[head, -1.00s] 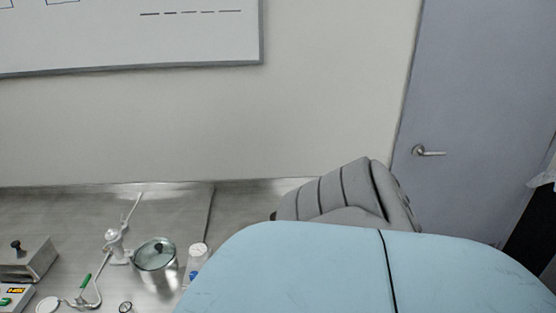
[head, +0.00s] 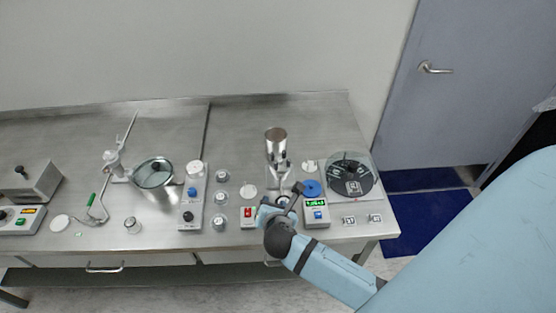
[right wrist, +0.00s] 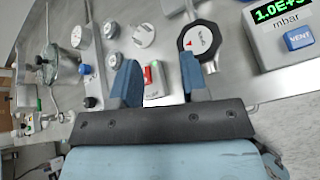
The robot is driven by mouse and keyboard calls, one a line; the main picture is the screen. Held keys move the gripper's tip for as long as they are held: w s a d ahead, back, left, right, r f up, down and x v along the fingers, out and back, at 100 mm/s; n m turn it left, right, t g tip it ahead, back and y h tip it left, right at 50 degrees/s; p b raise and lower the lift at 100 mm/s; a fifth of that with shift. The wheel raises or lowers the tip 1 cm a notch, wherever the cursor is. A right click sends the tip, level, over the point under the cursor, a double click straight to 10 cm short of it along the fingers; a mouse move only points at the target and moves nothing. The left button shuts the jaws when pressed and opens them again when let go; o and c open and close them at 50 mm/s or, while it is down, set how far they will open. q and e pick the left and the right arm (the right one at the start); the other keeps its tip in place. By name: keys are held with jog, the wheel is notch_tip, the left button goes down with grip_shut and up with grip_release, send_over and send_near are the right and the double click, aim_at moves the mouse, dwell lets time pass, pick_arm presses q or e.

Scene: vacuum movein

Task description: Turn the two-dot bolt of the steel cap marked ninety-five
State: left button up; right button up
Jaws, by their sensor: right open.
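Several small steel caps (head: 220,198) stand on the bench, left of my right gripper; they also show in the right wrist view (right wrist: 113,31). The number ninety-five and any bolt dots are too small to read. My right gripper (head: 281,203) is above the front of the bench. My left gripper is not in view.
A steel cylinder (head: 276,141) rises behind the gripper. A lidded pot (head: 154,175) and a control panel (head: 192,196) stand left. The bench's rear is mostly clear.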

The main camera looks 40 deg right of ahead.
notch_tip(320, 180, up, 3)
jog(key=w+d+n+h, duration=0.2)
jog(key=n, duration=0.1)
jog(key=p, duration=0.2)
send_near(276, 163)
jog(key=x, duration=0.8)
jog(key=shift+w+d+f, duration=0.1)
jog(key=shift+d+f, duration=0.05)
grip_shut()
